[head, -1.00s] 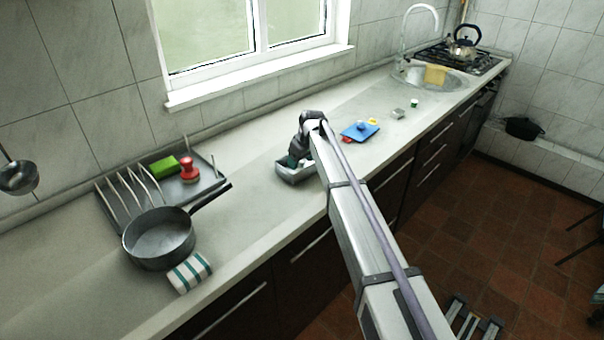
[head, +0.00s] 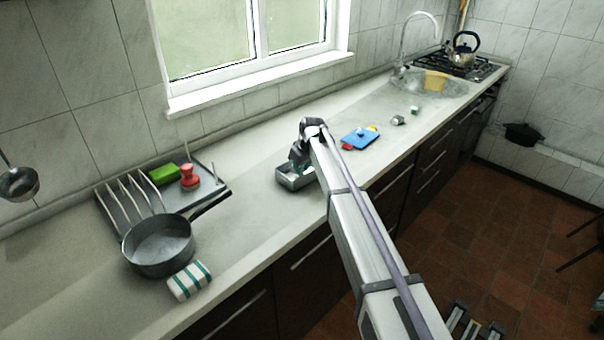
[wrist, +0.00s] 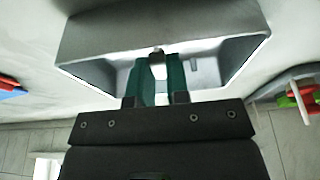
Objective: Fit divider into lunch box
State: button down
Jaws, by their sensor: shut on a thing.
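The lunch box is a grey metal open box (head: 291,184) on the counter near the middle of the head view. In the wrist view the box (wrist: 110,38) fills the upper middle, with its pale inside showing. My gripper (head: 297,163) is over the box, and in the wrist view its two green fingers (wrist: 158,72) reach into the opening. They are shut on a thin greyish piece, taken to be the divider (wrist: 157,55). Only a small part of it shows between the fingertips. I cannot tell whether it touches the box floor or walls.
A blue lid-like piece (head: 358,138) with red and yellow bits lies right of the box. A dish rack (head: 215,189), a grey pan (head: 160,245) and a striped cloth (head: 189,280) are at the left. The sink (head: 440,88) is farther right. Counter between rack and box is clear.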

jog(key=shift+r, duration=0.15)
notch_tip(320, 180, up, 4)
jog(key=p, duration=0.4)
jog(key=shift+r+p, duration=0.2)
jog(key=shift+p, duration=0.1)
jog(key=shift+f, duration=0.1)
notch_tip(320, 180, up, 3)
jog(key=s+a+p, duration=0.2)
jog(key=p, duration=0.1)
notch_tip(320, 180, down, 5)
jog(key=b, duration=0.5)
jog(key=shift+s, duration=0.1)
jog(key=shift+f+b, duration=1.3)
jog(key=shift+b, duration=0.05)
dwell(0.7)
jog(key=shift+r, duration=0.1)
